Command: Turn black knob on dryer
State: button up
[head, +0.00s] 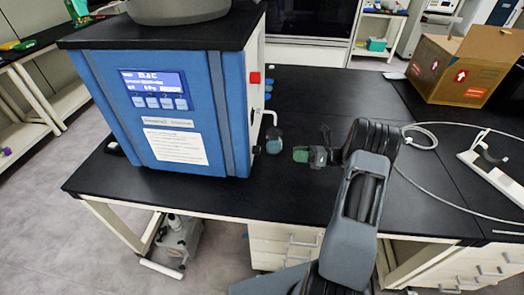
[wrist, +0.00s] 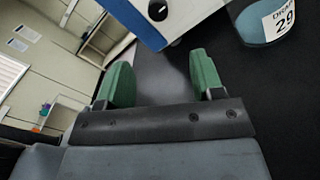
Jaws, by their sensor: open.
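The freeze dryer (head: 215,95) is a blue box with a black top on the black bench. In the wrist view its panel (wrist: 135,18) tilts across the top, with a round black knob (wrist: 157,10) bearing a white mark. In the head view a small dark knob (head: 257,149) shows at the dryer's lower right side. My gripper (head: 300,154) is right of the dryer, with green fingers pointing left toward it. In the wrist view my gripper (wrist: 160,76) is open and empty, and the knob lies ahead of the gap, apart from both fingers.
A container with a numbered label (wrist: 272,20) stands beside the dryer, close to the right finger; it also shows in the head view (head: 273,143). A red switch (head: 255,78) is on the dryer's side. A cardboard box (head: 465,65) and loose cable (head: 425,135) lie right.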

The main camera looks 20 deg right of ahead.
aim_at(256, 150)
jog(key=p+x, duration=0.2)
jog(key=x, duration=1.2)
jog(key=shift+s, duration=0.15)
jog(key=c, duration=0.9)
